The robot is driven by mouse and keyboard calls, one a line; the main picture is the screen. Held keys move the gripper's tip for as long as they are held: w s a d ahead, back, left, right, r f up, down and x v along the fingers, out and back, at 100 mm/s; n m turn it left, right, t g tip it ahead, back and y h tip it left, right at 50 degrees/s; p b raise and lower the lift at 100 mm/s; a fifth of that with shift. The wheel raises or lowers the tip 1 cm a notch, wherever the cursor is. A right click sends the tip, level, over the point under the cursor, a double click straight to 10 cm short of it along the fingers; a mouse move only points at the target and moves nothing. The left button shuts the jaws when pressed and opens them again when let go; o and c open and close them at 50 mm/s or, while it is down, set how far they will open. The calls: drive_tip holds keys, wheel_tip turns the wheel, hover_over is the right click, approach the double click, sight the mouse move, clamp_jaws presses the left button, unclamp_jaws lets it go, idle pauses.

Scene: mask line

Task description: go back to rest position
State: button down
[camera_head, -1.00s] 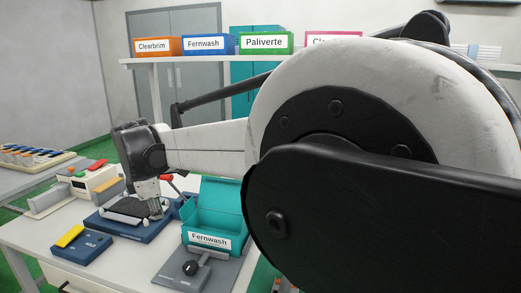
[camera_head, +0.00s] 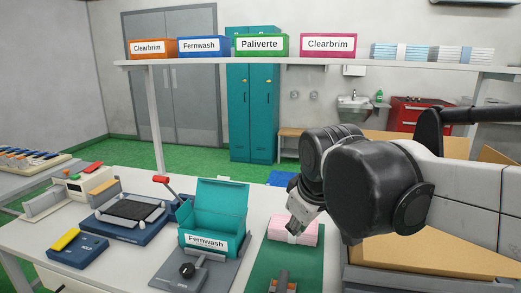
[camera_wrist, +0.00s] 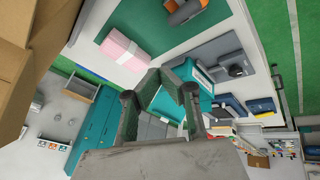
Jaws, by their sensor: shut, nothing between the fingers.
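My gripper (camera_head: 293,222) hangs over the table in the head view, just in front of a pink bundle (camera_head: 303,232) with a pale band. In the wrist view its two fingers (camera_wrist: 162,78) come together with nothing between them. The pink bundle also shows in the wrist view (camera_wrist: 124,47), apart from the fingers. My arm reaches in from the right side of the head view. Whether my gripper touches the bundle cannot be told from the head view alone.
An open teal box labelled Fernwash (camera_head: 219,205) stands left of my gripper on the white table (camera_head: 130,262). A dark blue device (camera_head: 125,222) is farther left. A cardboard box (camera_head: 440,250) is at right. A shelf (camera_head: 350,64) with labelled bins runs above.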

drive_tip(key=s+d+f+m, duration=0.3)
drive_tip(key=s+d+m, duration=0.1)
drive_tip(key=s+d, duration=0.2)
drive_tip(key=s+d+f+m+t, duration=0.1)
drive_tip(key=s+d+f+m, duration=0.3)
drive_tip(key=s, duration=0.3)
drive_tip(key=shift+d+f+t+h, duration=0.3)
drive_tip(key=shift+d+h, duration=0.1)
drive_tip(key=shift+d, duration=0.5)
drive_tip(key=shift+r, duration=0.15)
